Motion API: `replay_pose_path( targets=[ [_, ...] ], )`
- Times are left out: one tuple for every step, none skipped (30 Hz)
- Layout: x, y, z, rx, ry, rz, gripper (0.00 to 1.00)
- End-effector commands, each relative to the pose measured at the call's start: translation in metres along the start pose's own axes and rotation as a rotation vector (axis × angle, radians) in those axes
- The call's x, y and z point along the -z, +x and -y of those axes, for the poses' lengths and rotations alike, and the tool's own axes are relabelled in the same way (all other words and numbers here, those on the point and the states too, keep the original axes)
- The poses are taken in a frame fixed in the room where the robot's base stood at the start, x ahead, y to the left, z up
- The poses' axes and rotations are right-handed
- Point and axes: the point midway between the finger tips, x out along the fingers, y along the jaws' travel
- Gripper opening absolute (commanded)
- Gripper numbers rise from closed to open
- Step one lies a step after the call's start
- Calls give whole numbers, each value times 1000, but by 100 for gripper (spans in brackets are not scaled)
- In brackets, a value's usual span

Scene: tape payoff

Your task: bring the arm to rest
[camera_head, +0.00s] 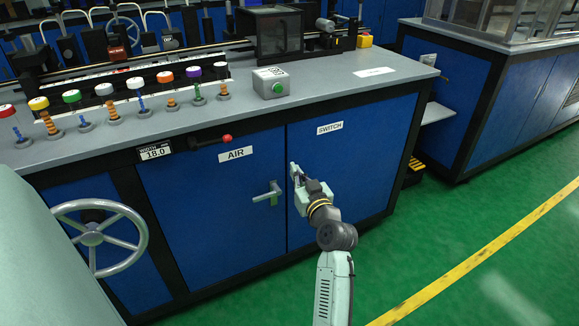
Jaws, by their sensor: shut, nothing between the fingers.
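My gripper (293,170) is in the middle of the head view, at the end of my raised arm. It is shut, with nothing between the fingers. It is in front of the blue cabinet door labelled SWITCH (352,165). I cannot tell how far it is from the door. A grey door handle (268,193) is just left of the gripper, on the door labelled AIR (205,205); the two appear apart.
A red-tipped lever (226,139) projects above the AIR door. A handwheel (95,237) is at left. Green floor (450,215) at right is open.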

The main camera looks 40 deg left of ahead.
Motion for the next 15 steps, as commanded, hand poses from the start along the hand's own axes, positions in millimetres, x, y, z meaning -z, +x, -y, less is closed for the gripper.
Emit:
replay_pose_path(
  targets=[
    [-2,-12,-2,-3,1,-1,0],
    [-2,-17,-3,-2,1,-1,0],
    [-2,-24,-4,-3,0,-2,0],
    [-2,-29,-4,-3,0,-1,0],
    [-2,-33,-4,-2,0,-1,0],
    [-1,-37,-5,-2,0,-1,0],
    [-1,-40,-6,-1,0,-2,0],
    [-1,-43,-6,-1,0,-2,0],
    [-1,-45,-6,-1,0,-1,0],
    [-1,-47,-6,0,0,0,0],
    [0,-48,-6,0,0,0,0],
    [0,-49,-6,0,0,0,0],
    [0,-49,-6,0,0,-1,0],
    [0,-49,-6,0,0,-1,0],
    [0,-49,-6,0,0,-1,0]
  ],
)
